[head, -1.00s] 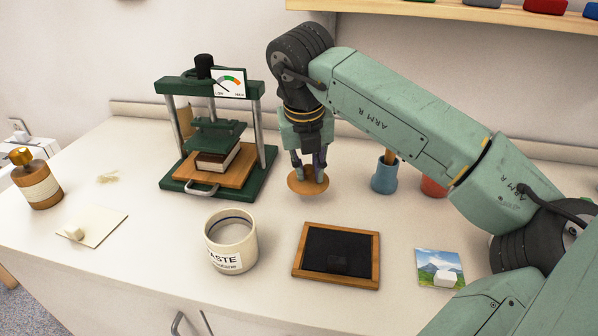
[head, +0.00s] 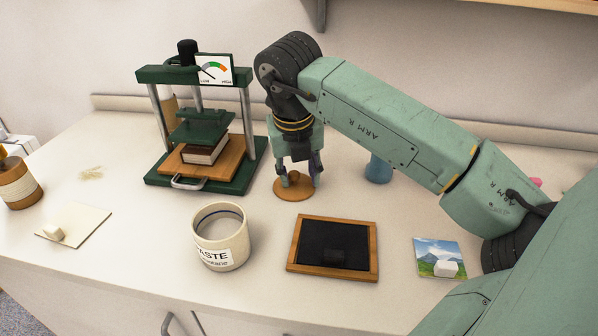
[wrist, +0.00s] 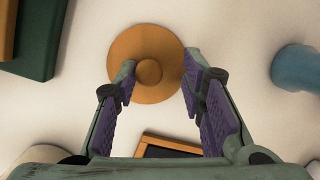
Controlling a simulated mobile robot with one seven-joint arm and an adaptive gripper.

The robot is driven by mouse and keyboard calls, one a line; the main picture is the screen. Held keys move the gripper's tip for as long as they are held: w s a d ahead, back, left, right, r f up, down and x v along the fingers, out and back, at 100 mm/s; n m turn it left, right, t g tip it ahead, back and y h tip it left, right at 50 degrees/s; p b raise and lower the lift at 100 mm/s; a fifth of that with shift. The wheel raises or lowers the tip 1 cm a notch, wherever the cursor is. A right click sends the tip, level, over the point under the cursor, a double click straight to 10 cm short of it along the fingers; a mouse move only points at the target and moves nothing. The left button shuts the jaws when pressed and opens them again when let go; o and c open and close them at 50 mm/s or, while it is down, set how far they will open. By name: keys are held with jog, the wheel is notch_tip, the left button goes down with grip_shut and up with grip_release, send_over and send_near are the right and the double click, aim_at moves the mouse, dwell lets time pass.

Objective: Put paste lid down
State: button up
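The paste lid is a round wooden disc (head: 293,188) with a small knob. It appears to lie flat on the counter, right of the press and behind the paste pot. My gripper (head: 299,178) points down just above it. In the wrist view, the fingers (wrist: 158,76) are spread with the lid's knob (wrist: 149,72) between them; clear gaps show, so it is open. The lid (wrist: 146,46) extends beyond the fingertips. The cream paste pot (head: 222,250), with a "PASTE" label, stands uncovered at the front; its contents cannot be made out.
A green press (head: 168,184) with a gauge stands behind left. A wooden-framed dark panel (head: 332,258) lies in front of the gripper. A blue cup (head: 378,170) stands to the right. A landscape picture (head: 430,248) with a white block lies front right. Counter around the lid is clear.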

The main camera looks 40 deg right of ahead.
aim_at(296, 197)
jog(key=v, duration=1.2)
jog(key=shift+r+b, duration=0.15)
jog(key=shift+b, duration=0.25)
